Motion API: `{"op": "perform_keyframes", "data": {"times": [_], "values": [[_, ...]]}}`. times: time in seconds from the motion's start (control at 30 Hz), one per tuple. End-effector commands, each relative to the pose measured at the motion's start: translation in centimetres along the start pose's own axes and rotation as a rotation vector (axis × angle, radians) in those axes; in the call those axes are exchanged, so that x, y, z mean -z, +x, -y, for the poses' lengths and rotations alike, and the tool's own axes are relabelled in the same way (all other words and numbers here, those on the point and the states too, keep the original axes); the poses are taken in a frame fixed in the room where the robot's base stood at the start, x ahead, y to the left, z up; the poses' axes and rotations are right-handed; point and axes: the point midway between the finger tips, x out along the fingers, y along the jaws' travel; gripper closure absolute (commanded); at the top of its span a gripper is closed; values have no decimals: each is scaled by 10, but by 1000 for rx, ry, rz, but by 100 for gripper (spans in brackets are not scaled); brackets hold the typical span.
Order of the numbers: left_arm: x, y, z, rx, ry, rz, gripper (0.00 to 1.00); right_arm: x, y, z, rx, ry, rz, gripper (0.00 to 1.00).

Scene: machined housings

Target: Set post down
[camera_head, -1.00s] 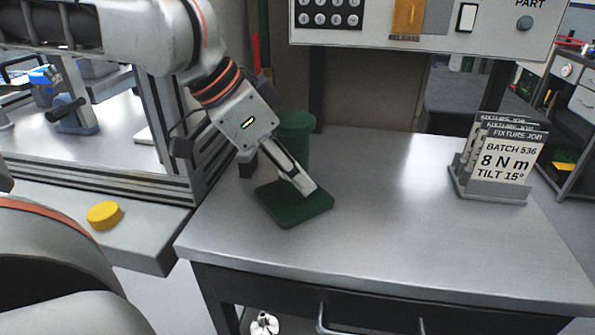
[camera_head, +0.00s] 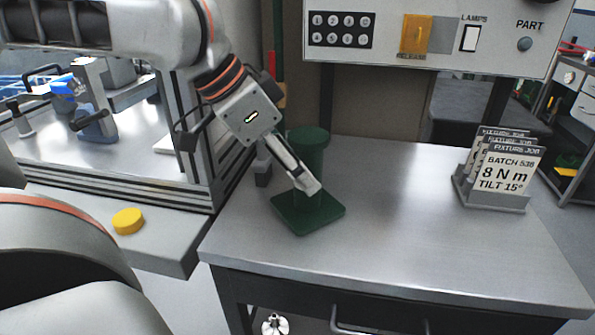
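The green post (camera_head: 308,160) stands upright on its square base (camera_head: 312,221), which appears to lie flat on the grey workbench (camera_head: 430,235). It has a round, wider top. My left gripper (camera_head: 307,187) comes in from the upper left, tilted down to the right. One light finger crosses in front of the post's stem and ends low, just above the base. The finger hides part of the stem, and I cannot tell whether the fingers press on it. My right gripper is not in view.
A card holder (camera_head: 490,200) with job cards stands at the bench's right. A control panel (camera_head: 390,55) hangs behind. A framed station (camera_head: 115,177) and a yellow button (camera_head: 128,221) are at left. The bench between post and cards is clear.

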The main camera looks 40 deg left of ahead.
Motion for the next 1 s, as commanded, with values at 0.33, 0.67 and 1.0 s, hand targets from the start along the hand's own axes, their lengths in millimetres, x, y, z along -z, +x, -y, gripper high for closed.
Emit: {"op": "perform_keyframes", "data": {"times": [0.33,0.67,1.0], "values": [[3,-70,-1,5,3,-11,51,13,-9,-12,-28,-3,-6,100],[0,-79,0,0,0,0,51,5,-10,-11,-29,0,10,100],[0,-78,0,0,0,1,51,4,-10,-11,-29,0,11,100]]}}
